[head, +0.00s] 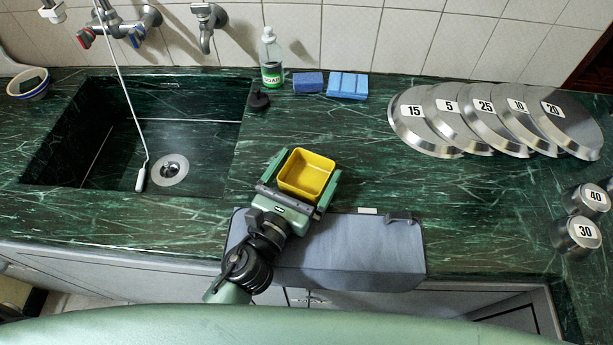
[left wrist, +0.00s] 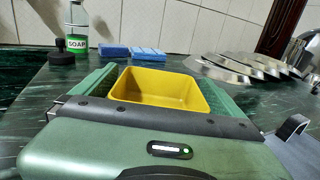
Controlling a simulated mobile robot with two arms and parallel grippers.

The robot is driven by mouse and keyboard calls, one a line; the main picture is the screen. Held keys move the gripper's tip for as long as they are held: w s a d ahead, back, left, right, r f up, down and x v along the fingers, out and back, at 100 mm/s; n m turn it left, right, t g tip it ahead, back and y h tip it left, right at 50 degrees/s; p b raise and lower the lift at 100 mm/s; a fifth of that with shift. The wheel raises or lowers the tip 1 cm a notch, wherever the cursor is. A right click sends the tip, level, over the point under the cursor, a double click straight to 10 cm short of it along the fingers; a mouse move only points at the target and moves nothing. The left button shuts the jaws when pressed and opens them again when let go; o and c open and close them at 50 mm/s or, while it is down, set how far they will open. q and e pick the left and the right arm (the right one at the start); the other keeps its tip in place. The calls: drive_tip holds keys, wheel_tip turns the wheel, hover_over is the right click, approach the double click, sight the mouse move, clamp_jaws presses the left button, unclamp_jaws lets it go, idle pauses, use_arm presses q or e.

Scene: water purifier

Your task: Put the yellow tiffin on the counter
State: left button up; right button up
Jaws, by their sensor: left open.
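The yellow tiffin (head: 306,173) is an open, square yellow box on the green marble counter (head: 350,130), near the front edge and right of the sink. My left gripper (head: 300,176) is open, with one green finger on each side of the tiffin. In the left wrist view the tiffin (left wrist: 158,88) sits between the two fingers (left wrist: 155,92). Its lower part is hidden by the gripper body, and I cannot tell whether the fingers touch it. My right gripper is not in view.
A sink (head: 85,150) lies left. A soap bottle (head: 271,60), a dark stopper-like object (head: 259,101) and blue sponges (head: 348,85) stand behind. Several numbered steel lids (head: 425,125) and canisters (head: 577,235) are right. A grey panel (head: 350,250) is at the front edge. Centre counter is clear.

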use_arm(q)
drive_tip(key=c, duration=1.4)
wheel_tip(320, 180, up, 11)
drive_tip(key=p, duration=0.6)
drive_tip(key=shift+f, duration=0.2)
wheel_tip(320, 180, up, 8)
drive_tip(key=p, duration=0.3)
hover_over(307, 182)
drive_tip(key=shift+r, duration=0.75)
drive_tip(key=a+n+t+y, duration=0.1)
drive_tip(key=a+n+y, duration=0.4)
drive_tip(key=a, duration=1.1)
drive_tip(key=shift+m+y, duration=0.3)
drive_tip(key=shift+y, duration=0.6)
drive_tip(key=s+f, duration=0.1)
drive_tip(key=s, duration=0.1)
drive_tip(key=s+f, duration=0.1)
drive_tip(key=s, duration=0.2)
drive_tip(key=s+f, duration=0.1)
drive_tip(key=s, duration=0.2)
drive_tip(key=shift+s+a+f, duration=0.2)
drive_tip(key=shift+d, duration=0.1)
